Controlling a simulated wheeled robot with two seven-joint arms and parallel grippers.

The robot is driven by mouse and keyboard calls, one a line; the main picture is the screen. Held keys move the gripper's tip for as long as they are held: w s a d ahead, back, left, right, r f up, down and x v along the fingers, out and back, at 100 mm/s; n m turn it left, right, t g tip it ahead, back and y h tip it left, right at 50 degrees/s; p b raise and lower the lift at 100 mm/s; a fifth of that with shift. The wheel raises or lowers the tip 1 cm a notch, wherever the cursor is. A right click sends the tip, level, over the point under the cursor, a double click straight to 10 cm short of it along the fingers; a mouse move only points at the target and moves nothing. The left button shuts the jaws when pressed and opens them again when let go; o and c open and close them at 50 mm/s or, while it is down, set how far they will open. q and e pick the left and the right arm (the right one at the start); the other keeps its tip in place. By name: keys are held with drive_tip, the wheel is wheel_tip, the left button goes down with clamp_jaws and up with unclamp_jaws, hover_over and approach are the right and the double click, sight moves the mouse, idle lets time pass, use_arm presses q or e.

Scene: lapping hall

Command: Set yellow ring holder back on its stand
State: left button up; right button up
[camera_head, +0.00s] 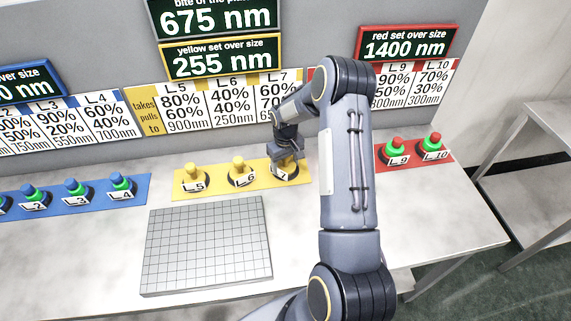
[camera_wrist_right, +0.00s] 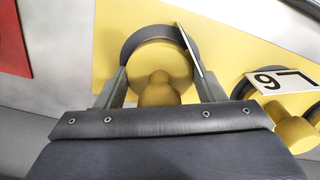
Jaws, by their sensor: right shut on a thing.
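Three yellow ring holders stand in a row on a yellow strip (camera_head: 217,171): the one labelled L5 (camera_head: 190,172), the one labelled L6 (camera_head: 238,168) and the one labelled L7 (camera_head: 292,169). My right gripper (camera_head: 285,157) reaches down at the L7 holder and partly hides it. In the right wrist view the jaws lie on both sides of this yellow holder (camera_wrist_right: 160,72), shut on it. A dark round base shows around it, and its label card is seen edge-on. Whether it sits fully on its base is unclear. My left gripper is not in view.
A gridded grey plate (camera_head: 205,245) lies in front of the yellow strip. Blue holders (camera_head: 71,187) stand at the left, red-topped holders (camera_head: 396,148) at the right. Sign boards line the back wall. L6 (camera_wrist_right: 295,130) stands close to the right gripper.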

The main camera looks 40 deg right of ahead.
drive_tip(key=shift+f, duration=0.1)
drive_tip(key=o, duration=0.8)
drive_tip(key=shift+f, duration=0.15)
drive_tip(key=shift+c, duration=0.2)
drive_tip(key=o, duration=0.4)
drive_tip(key=shift+o, duration=0.2)
